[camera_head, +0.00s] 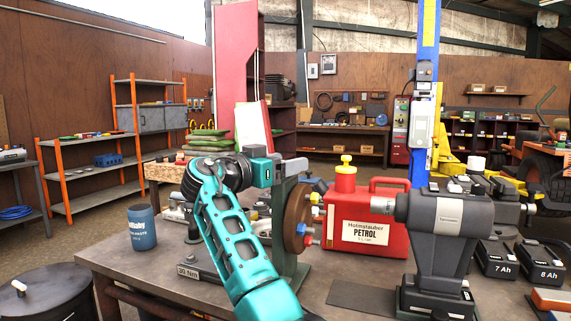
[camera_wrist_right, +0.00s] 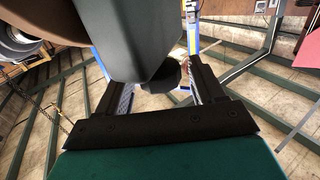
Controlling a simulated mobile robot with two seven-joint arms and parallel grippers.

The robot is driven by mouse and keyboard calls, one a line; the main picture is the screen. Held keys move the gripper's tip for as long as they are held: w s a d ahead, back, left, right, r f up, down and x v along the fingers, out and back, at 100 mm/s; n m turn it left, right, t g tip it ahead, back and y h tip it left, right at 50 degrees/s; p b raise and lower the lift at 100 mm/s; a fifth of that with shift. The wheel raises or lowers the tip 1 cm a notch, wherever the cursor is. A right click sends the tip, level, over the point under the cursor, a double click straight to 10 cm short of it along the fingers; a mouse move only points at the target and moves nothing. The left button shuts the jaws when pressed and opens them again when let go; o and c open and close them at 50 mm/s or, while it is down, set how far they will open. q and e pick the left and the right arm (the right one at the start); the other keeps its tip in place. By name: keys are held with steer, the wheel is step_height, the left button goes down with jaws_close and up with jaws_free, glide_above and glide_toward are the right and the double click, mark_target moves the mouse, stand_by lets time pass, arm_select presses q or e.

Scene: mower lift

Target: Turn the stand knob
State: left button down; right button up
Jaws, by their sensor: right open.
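The stand (camera_head: 288,235) is a dark grey-green upright post on the workbench. It carries a brown disc (camera_head: 297,214) with blue, yellow and red knobs around its rim. My right gripper (camera_head: 290,168) is at the top of the post, level and pointing right. In the right wrist view the gripper (camera_wrist_right: 153,80) is open, with a dark grey-green block (camera_wrist_right: 130,35) reaching between its fingers. A dark rounded part (camera_wrist_right: 165,78) shows just beyond that block; I cannot tell if it is the stand knob or whether a finger touches it. My left gripper is out of view.
A red petrol can (camera_head: 368,222) stands right behind the disc. A blue mug (camera_head: 142,227) and a 30 Nm base plate (camera_head: 203,268) are left. Bare workbench (camera_head: 318,287) shows in front.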

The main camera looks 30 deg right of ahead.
steer(key=b+v, duration=0.1)
steer(key=v, duration=1.1)
steer(key=shift+a, duration=0.15)
